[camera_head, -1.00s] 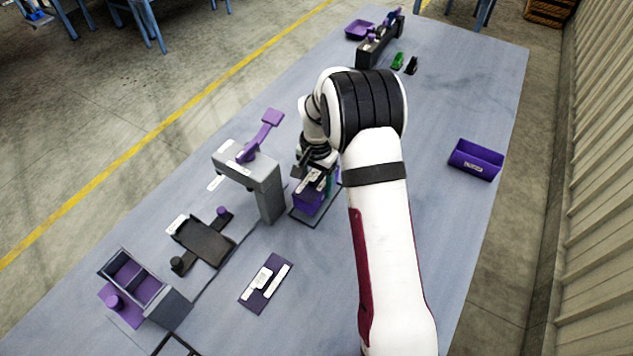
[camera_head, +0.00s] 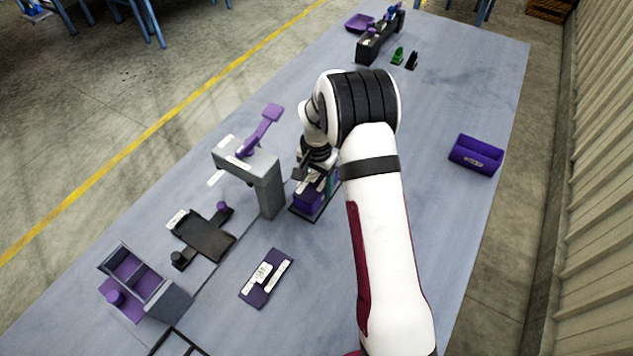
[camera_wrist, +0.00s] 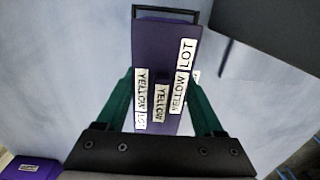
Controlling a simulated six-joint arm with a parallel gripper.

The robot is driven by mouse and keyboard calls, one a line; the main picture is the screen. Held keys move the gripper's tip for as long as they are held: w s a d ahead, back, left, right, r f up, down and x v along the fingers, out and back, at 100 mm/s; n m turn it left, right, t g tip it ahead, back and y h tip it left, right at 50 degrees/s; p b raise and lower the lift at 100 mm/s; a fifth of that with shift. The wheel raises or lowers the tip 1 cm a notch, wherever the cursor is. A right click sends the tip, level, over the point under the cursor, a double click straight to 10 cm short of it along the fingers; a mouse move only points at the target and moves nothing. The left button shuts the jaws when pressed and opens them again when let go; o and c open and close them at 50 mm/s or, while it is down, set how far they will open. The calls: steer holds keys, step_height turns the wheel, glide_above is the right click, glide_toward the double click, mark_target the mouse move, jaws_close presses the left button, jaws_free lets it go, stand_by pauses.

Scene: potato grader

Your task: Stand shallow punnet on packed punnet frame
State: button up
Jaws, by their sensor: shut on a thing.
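A purple punnet with white labels reading "YELLOW LOT" (camera_wrist: 165,55) is between the green fingers of my gripper (camera_wrist: 162,110) in the wrist view. My gripper is shut on it. In the head view the purple punnet (camera_head: 308,201) is upright at a thin dark frame (camera_head: 300,214) beside the grey stand. My gripper (camera_head: 318,180) is right above it, partly hidden by my arm. A dark frame edge (camera_wrist: 165,10) shows past the punnet's far end in the wrist view. I cannot tell whether the punnet rests fully on the frame.
A grey stand with a purple lever (camera_head: 262,180) is close on the left. A dark tray device (camera_head: 205,237), a labelled purple plate (camera_head: 266,278) and a divided grey bin (camera_head: 148,285) lie nearer. A purple box (camera_head: 476,155) is at right, with clear table around it.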

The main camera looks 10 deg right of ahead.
steer(key=shift+f, duration=0.5)
stand_by(0.3)
steer(key=o, duration=1.3)
steer(key=shift+o, duration=0.2)
steer(key=shift+r, duration=0.1)
steer(key=shift+r, duration=4.45)
